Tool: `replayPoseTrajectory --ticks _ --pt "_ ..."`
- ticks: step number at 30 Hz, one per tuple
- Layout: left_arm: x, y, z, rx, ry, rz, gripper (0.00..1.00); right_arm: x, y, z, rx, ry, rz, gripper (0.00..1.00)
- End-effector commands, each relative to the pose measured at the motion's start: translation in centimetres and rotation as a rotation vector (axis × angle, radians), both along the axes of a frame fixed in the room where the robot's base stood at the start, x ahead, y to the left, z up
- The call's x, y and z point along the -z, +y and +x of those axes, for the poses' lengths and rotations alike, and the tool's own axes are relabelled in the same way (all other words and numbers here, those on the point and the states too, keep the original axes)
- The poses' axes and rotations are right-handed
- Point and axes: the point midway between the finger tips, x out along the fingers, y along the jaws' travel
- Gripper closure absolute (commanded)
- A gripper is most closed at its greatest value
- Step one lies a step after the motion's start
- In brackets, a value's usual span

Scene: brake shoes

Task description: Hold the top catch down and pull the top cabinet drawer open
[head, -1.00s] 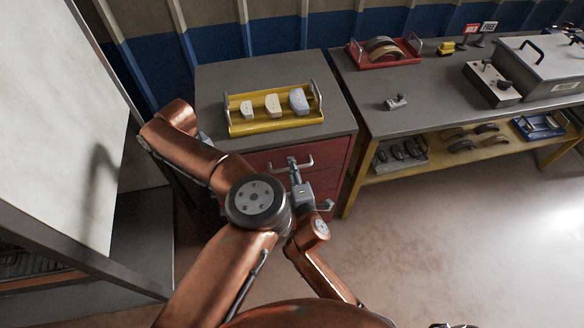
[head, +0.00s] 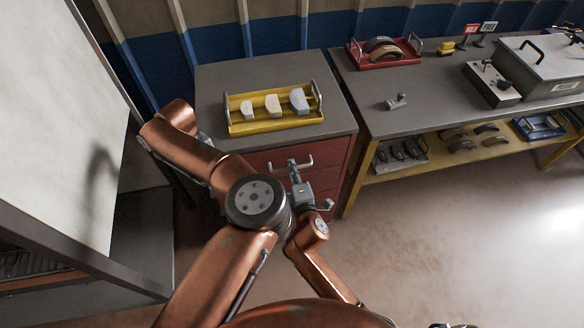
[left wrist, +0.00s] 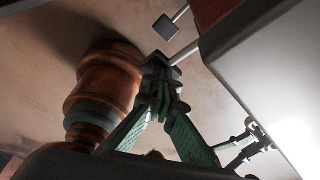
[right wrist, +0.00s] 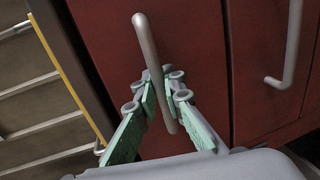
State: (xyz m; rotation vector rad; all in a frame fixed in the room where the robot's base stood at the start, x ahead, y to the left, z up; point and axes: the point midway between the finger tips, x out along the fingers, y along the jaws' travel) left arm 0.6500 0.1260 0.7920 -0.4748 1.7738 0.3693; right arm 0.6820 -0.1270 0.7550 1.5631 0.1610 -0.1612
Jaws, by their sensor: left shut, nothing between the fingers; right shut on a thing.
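The cabinet (head: 262,160) has red drawer fronts under a grey top. The top drawer handle (head: 305,162) is a silver bar. My right gripper (head: 293,170) is shut on it; the right wrist view shows its green fingers (right wrist: 162,90) either side of the bar (right wrist: 145,40). The top drawer looks flush in its front. In the left wrist view my left gripper (left wrist: 160,68) is shut and empty, its tips against a thin rod (left wrist: 186,51) at the cabinet's side, seemingly the top catch. Another catch (left wrist: 166,27) with a dark square end is beside it. My arm hides the left gripper in the head view.
A yellow tray (head: 275,127) with pale blocks stands on the cabinet. A workbench (head: 440,110) to the right holds a red tray (head: 365,62) and a grey box. A second drawer handle (right wrist: 287,50) is close to my right gripper. A pale panel (head: 60,130) stands left. Floor is clear at right.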

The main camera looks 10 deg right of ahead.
Motion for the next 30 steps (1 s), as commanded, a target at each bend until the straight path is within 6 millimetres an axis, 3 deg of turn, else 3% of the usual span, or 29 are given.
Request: replayPoseTrajectory --ticks 8,18,28,29,30 --pt "0.1 0.0 0.0 0.0 0.001 0.0 1.0 0.1 0.0 -0.1 0.0 0.0 0.0 1.0" --pt "0.1 0.0 0.0 0.0 0.001 0.0 1.0 0.2 0.0 -4.7 -0.002 0.003 0.0 1.0" --pt "0.2 0.0 -0.1 0.0 0.002 0.0 1.0 0.1 0.0 -5.0 -0.001 0.001 0.0 1.0" --pt "0.2 0.0 -0.1 0.0 0.002 0.0 1.0 0.1 0.0 -5.0 -0.001 0.001 0.0 0.89" --pt "0.2 0.0 -0.1 0.0 0.002 0.0 1.0 0.1 0.0 -5.0 -0.001 0.001 0.0 0.87"
